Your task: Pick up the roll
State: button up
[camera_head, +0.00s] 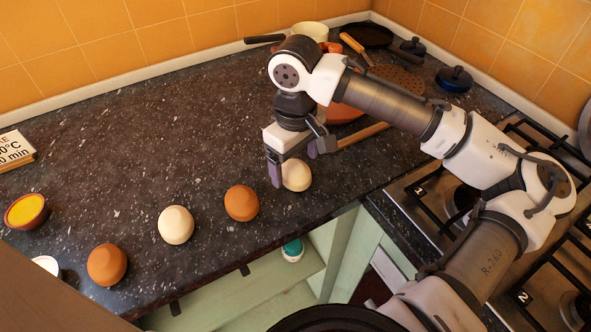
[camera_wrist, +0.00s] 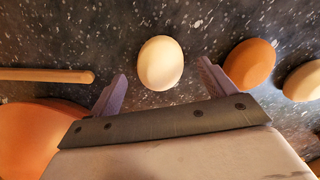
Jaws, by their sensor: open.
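Several egg-shaped rolls lie on the dark counter. A pale one (camera_head: 297,175) is beside my gripper (camera_head: 295,162), near the counter's front edge. In the wrist view this pale roll (camera_wrist: 160,63) lies in line with the gap between my two purple fingers, around and just beyond the tips. My gripper is open and nothing is held. A brown roll (camera_head: 241,203), another pale one (camera_head: 176,225) and another brown one (camera_head: 107,264) lie in a row to the left.
A wooden stick (camera_head: 362,135) and an orange-red bowl (camera_head: 343,114) lie just behind my gripper. A gas hob (camera_head: 450,200) is on the right. The counter's left middle is clear.

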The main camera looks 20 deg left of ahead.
jog(key=shift+f, duration=1.25)
jog(key=c, duration=1.1)
jog(key=shift+o, duration=0.2)
jog(key=shift+r, duration=0.1)
